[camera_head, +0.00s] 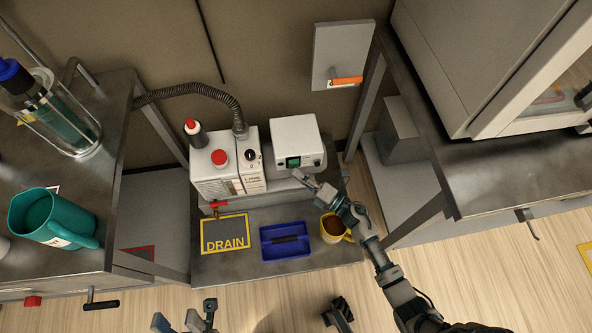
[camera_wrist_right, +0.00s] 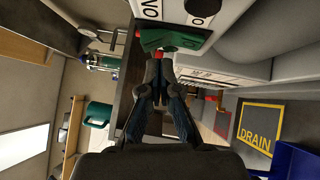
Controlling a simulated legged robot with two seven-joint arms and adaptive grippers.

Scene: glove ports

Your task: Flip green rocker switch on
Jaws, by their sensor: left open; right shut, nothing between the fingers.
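The green rocker switch (camera_head: 293,162) is on the front of a white box (camera_head: 296,133) on the low bench. It also shows at the top of the right wrist view (camera_wrist_right: 176,40), close ahead of the fingers. My right gripper (camera_head: 301,177) is shut and empty, with its tips just below the switch in the head view. In the right wrist view the closed fingertips (camera_wrist_right: 160,72) are near the switch's edge; I cannot tell whether they touch. Which way the rocker is tipped is unclear. My left gripper (camera_head: 185,320) is open and empty at the bottom edge of the head view.
A white pump unit (camera_head: 228,170) with a red cap and hose stands left of the box. Metal tables (camera_head: 510,165) flank the bench.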

